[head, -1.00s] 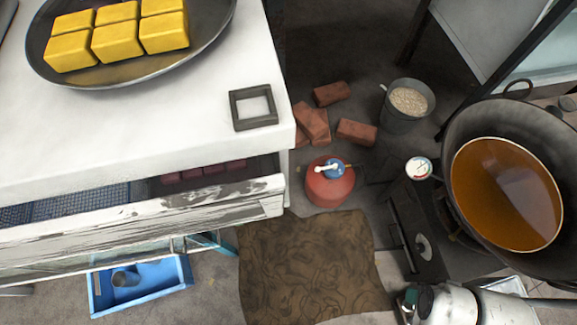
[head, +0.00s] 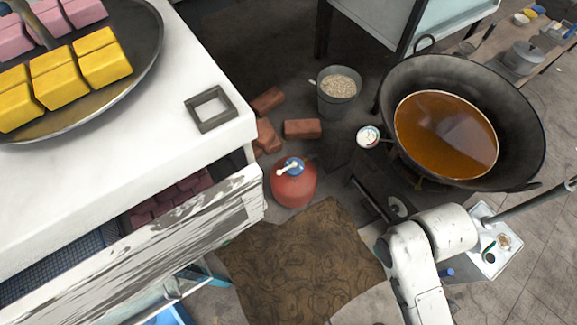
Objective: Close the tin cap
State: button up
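A red, rounded container (head: 294,185) stands on the floor in the middle of the head view. It has a blue top (head: 290,164) with a small white piece lying across it. I cannot tell at this size whether this cap is open or shut. No other tin with a cap is clear to me. A white part of my arm shows at the lower right, to the right of the red container and apart from it. My gripper is not in view.
A large pan of brown liquid (head: 522,150) stands right of the container. A grey bucket (head: 338,108) and red bricks (head: 302,128) lie behind it. A white counter (head: 130,140) with a drawer is at left. A brown mat (head: 290,265) lies in front.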

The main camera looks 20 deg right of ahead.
aim_at(488, 248)
jog(key=k+j+z, duration=0.1)
jog(key=k+z, duration=0.15)
jog(key=z, duration=0.15)
jog(key=k+z, duration=0.55)
jog(key=z, duration=0.2)
jog(key=k+z, duration=0.35)
jog(key=i+j, duration=0.2)
jog(key=i, duration=0.2)
jog(key=i+j+u, duration=0.1)
jog(key=i+j, duration=0.15)
jog(key=i, duration=0.15)
jog(key=i+j, duration=0.15)
jog(key=i, duration=0.25)
